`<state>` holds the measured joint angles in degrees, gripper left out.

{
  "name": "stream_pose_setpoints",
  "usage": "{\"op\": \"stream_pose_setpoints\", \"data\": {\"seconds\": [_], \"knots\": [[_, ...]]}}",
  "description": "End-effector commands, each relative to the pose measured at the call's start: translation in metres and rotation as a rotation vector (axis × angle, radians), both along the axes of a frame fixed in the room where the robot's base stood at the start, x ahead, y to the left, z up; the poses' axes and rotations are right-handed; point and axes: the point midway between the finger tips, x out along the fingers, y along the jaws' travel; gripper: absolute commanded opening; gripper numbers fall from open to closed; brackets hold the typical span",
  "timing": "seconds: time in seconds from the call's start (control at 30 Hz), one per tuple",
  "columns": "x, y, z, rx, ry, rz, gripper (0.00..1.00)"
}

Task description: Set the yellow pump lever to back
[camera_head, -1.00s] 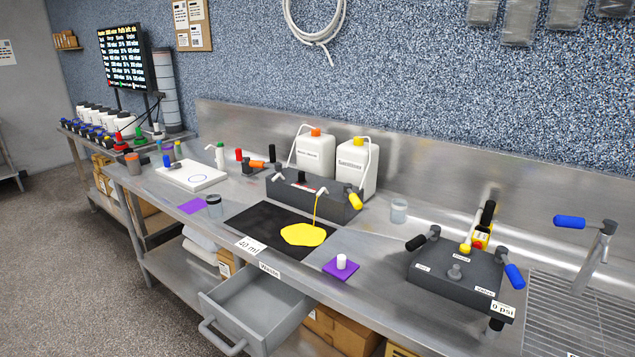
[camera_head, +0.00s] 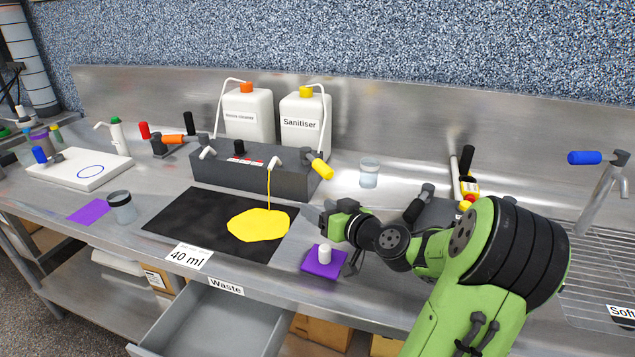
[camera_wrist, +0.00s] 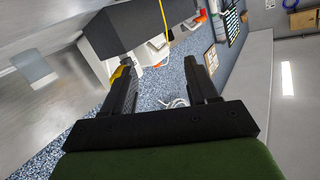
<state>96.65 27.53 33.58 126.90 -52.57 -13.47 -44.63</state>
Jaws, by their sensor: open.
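The yellow lever (camera_head: 320,166) sits at the right end of the dark grey pump box (camera_head: 250,175) and tilts down toward the front right. Yellow liquid runs from the spout beside it into a yellow puddle (camera_head: 260,224) on the black mat (camera_head: 180,222). My gripper (camera_head: 336,222) is in front of and below the lever, above the counter; its fingertips are hard to make out there. In the wrist view my gripper (camera_wrist: 160,68) is open and empty. The yellow lever (camera_wrist: 117,75) shows beside the left finger, which partly covers it; contact cannot be told.
A purple pad with a white cap (camera_head: 324,254) lies just below my gripper. Two white jugs (camera_head: 305,123) stand behind the box. A clear jar (camera_head: 369,172) stands right of the lever. My arm partly hides the dark box at right. The waste drawer (camera_head: 215,318) is open.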

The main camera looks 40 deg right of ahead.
Motion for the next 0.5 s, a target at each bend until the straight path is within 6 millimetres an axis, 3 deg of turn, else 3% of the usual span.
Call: {"op": "stream_pose_setpoints", "data": {"seconds": [0.03, 0.1, 0.2, 0.33, 0.5], "knots": [[-0.017, -0.03, -0.001, 0.011, -0.078, -0.077, 0.58], [-0.033, -0.055, 0.005, 0.011, -0.153, -0.149, 0.58], [-0.042, -0.07, 0.011, 0.007, -0.198, -0.191, 0.58], [-0.025, -0.076, 0.014, 0.006, -0.201, -0.191, 0.58], [0.016, -0.087, 0.014, 0.007, -0.201, -0.189, 0.58]]}}
